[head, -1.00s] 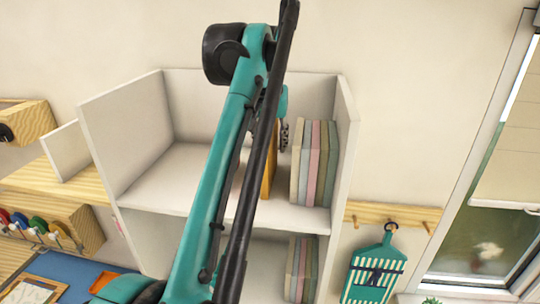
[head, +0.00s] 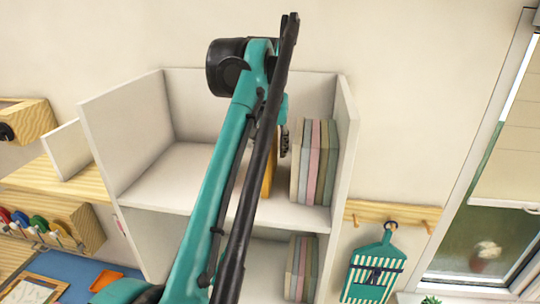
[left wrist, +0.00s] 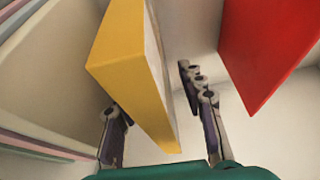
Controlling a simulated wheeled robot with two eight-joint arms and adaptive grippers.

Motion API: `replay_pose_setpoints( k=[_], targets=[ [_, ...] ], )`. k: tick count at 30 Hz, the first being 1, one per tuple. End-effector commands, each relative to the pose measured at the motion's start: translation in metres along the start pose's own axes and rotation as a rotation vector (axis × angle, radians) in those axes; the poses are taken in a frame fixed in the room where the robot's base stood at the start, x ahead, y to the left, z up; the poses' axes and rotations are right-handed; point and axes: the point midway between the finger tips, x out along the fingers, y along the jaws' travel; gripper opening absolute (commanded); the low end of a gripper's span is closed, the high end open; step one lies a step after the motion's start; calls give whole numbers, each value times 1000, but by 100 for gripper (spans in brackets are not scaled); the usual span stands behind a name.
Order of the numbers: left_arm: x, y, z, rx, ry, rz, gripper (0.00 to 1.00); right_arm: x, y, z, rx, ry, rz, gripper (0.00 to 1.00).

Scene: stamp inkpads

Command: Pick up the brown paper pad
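A yellow-orange pad (head: 268,180) stands upright on the upper shelf, partly hidden by my left arm. In the left wrist view the yellow pad (left wrist: 135,75) reaches between the fingers of my left gripper (left wrist: 157,110). The fingers are apart, one on each side of it, with a gap on the right; contact on the left is unclear. In the head view only a bit of the left gripper (head: 284,140) shows. A tan pad (head: 298,162) stands at the left of a row of pastel pads. I cannot tell which pad is the brown paper one.
A red pad (left wrist: 268,50) stands to the right in the left wrist view. The white shelf (head: 145,180) has side walls and a lower level with more pads (head: 300,268). A green striped board (head: 372,272) hangs right of it.

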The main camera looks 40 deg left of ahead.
Motion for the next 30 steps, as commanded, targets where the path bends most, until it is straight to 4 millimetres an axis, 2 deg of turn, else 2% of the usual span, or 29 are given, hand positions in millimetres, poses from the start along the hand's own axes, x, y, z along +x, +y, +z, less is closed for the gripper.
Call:
replay_pose_setpoints(
  k=[5, 9, 10, 23, 30],
  targets=[
    [0, 0, 0, 0, 0, 0, 40, 0, 0, 0, 0, 0, 0, 45],
    [0, 0, 0, 0, 0, 0, 5, 0, 0, 0, 0, 0, 0, 45],
    [0, 0, 0, 0, 0, 0, 0, 0, 0, 0, 0, 0, 0, 45],
    [-2, 0, -1, 0, 0, 0, 0, 0, 0, 0, 0, 0, 0, 45],
    [-22, 0, -10, 0, 0, 0, 0, 1, 0, 0, 0, 0, 0, 45]
  ],
)
